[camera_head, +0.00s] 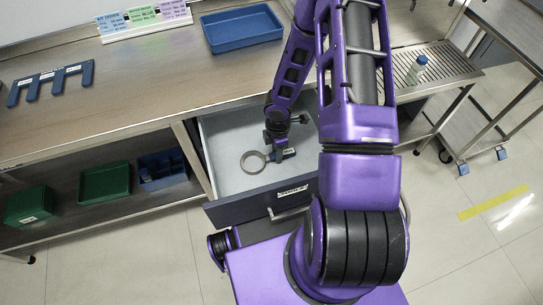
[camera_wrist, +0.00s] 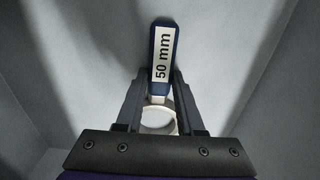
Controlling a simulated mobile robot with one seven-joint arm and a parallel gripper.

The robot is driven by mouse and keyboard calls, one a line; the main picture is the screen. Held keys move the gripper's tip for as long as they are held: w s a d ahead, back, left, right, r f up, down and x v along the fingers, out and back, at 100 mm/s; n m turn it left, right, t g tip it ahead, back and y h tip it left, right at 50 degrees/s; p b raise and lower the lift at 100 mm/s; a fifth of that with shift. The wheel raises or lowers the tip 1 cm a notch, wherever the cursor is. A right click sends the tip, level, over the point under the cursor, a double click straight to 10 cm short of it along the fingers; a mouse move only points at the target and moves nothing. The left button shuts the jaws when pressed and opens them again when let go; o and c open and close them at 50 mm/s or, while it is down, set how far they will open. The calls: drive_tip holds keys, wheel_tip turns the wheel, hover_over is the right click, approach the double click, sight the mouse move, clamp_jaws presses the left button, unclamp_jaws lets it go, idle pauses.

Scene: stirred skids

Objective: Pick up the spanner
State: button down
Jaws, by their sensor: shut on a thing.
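The spanner has a grey ring (camera_head: 253,162) and a blue handle with a white "50 mm" label. It is in the open drawer (camera_head: 222,135), with the ring to the left of my gripper (camera_head: 274,153). In the wrist view the blue handle of the spanner (camera_wrist: 161,65) points away from me and the pale ring lies nearer, partly hidden by the gripper body. My gripper (camera_wrist: 161,77) is shut on the spanner's handle, one finger on each side. I cannot tell whether the spanner touches the drawer floor.
The drawer walls stand close around my gripper. Above is a steel bench (camera_head: 150,75) with a blue tray (camera_head: 243,30), a blue toothed rack (camera_head: 52,80) and labelled cards (camera_head: 143,17). Green and blue bins (camera_head: 105,182) sit on the lower shelf. A trolley (camera_head: 500,95) stands at the right.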

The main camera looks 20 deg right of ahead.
wheel_tip(320, 180, up, 10)
drive_tip(key=shift+p, duration=0.35)
drive_tip(key=shift+r, duration=0.1)
idle(0.8)
